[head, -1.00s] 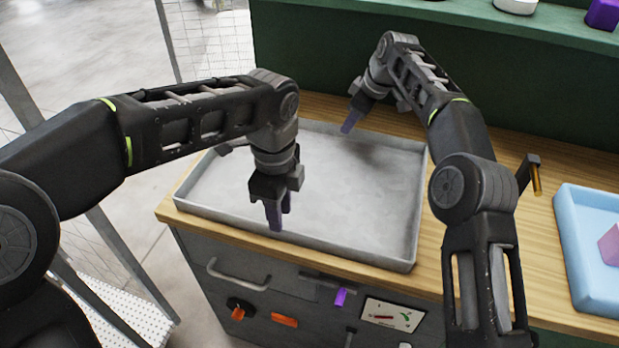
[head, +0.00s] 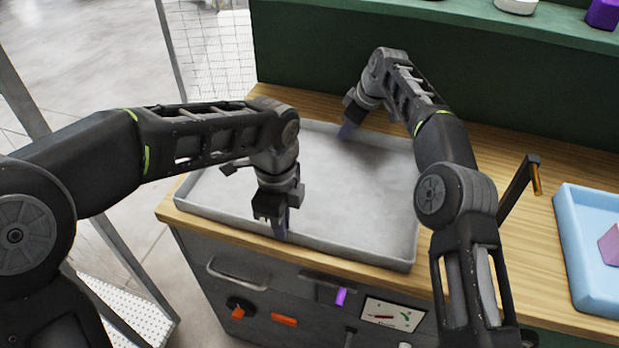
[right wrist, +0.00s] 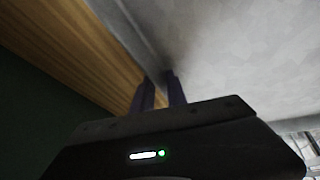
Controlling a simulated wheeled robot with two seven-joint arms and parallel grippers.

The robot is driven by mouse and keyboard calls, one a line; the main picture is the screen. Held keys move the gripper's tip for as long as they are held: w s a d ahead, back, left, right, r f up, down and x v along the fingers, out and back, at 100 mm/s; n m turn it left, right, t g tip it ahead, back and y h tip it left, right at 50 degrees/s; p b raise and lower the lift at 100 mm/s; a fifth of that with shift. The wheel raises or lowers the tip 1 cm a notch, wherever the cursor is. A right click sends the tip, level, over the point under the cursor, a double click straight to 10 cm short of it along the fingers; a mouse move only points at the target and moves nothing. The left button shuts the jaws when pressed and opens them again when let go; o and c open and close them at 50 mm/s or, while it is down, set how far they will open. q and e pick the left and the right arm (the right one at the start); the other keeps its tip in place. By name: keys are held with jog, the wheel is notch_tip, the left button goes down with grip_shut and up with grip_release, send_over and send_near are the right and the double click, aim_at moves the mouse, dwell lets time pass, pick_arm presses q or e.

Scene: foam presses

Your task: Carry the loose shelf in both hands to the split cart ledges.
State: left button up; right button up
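The loose shelf appears to be the shallow grey metal tray (head: 350,195) with a low rim, lying flat on the wooden worktop. My left gripper (head: 281,228) points down at its near rim, its fingers slightly apart there. My right gripper (head: 347,131) is at its far rim. In the right wrist view, the two dark purple fingers of my right gripper (right wrist: 160,93) stand apart, one on each side of the shelf's rim (right wrist: 145,45). I cannot tell whether they touch it. The split cart ledges cannot be made out for certain.
A blue tray (head: 566,235) with a pink block (head: 611,245) stands on the worktop (head: 480,260) at the right. A dark upright lever (head: 520,185) stands beside it. A green wall is behind. Grey posts and a white perforated panel (head: 115,310) are at the left.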

pick_arm(q)
grip_shut()
pick_arm(e)
grip_shut()
jog(key=shift+s, duration=0.1)
dwell(0.5)
